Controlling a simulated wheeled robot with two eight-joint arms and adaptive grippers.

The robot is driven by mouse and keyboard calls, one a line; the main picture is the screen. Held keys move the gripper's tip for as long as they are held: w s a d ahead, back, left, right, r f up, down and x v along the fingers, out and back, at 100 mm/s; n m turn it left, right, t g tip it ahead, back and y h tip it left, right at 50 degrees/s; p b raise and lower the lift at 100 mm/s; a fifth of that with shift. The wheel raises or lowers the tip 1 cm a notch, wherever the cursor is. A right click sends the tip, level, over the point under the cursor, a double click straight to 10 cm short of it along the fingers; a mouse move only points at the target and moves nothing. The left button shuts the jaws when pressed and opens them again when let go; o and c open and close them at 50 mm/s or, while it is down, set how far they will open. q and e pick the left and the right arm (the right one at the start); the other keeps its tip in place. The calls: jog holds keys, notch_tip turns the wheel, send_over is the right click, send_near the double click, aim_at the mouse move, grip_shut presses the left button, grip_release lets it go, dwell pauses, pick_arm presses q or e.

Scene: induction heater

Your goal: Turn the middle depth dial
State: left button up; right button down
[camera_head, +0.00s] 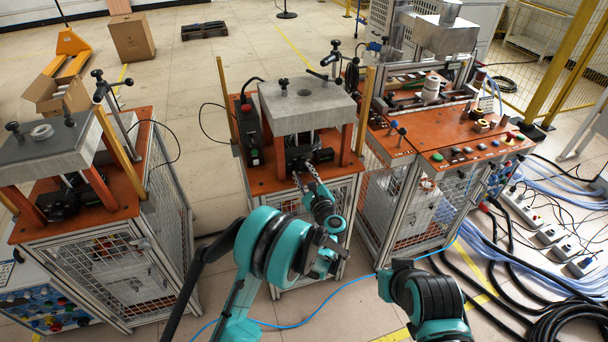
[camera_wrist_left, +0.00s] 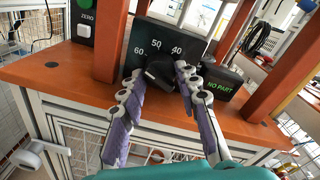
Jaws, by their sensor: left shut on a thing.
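The middle depth dial (camera_wrist_left: 160,73) is a black knob in front of a dark plate marked 60, 50 and 40, seen in the left wrist view. My left gripper (camera_wrist_left: 159,82) is shut on it, with one finger on each side of the knob. In the head view my left gripper (camera_head: 305,173) reaches the front of the middle station (camera_head: 268,187), under its grey top block. The dial itself is hard to make out there. My right arm shows at the lower right of the head view, but its gripper cannot be seen.
A green-buttoned box marked ZERO (camera_wrist_left: 84,20) and a NO PART box (camera_wrist_left: 220,82) flank the dial. Orange posts (camera_wrist_left: 107,45) stand close on both sides. Other stations stand left (camera_head: 60,150) and right (camera_head: 440,160). Cables (camera_head: 540,300) cover the floor at right.

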pick_arm(q)
jog(key=o, duration=1.2)
jog(key=shift+c, duration=0.2)
jog(key=v, duration=1.2)
